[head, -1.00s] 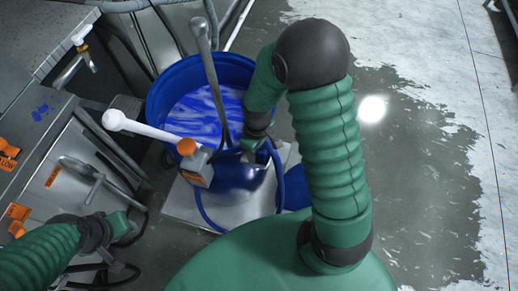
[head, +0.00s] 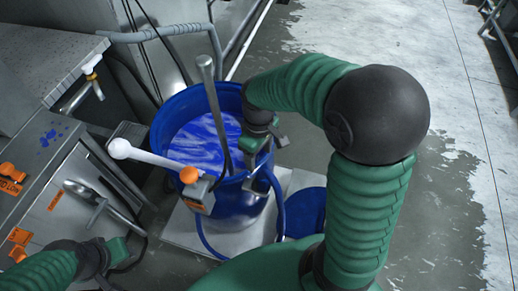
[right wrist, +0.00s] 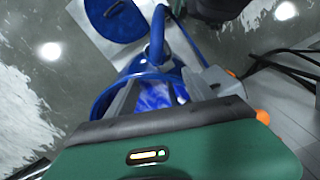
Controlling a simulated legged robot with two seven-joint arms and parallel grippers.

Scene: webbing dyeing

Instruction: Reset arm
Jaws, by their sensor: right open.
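My right gripper (head: 260,172) is at the near right rim of the blue drum (head: 243,207), pointing down. In the right wrist view my right gripper (right wrist: 163,92) has its two fingers apart, with the drum's rim and blue dye seen between and beyond them. I see nothing held in it, and whether it touches the rim I cannot tell. My left gripper (head: 118,250) is at the lower left, in front of the grey machine, with its fingers too unclear to read.
The drum holds blue-white liquid (head: 205,138). The grey machine (head: 75,185) stands left. Floor (head: 440,190) is clear at right.

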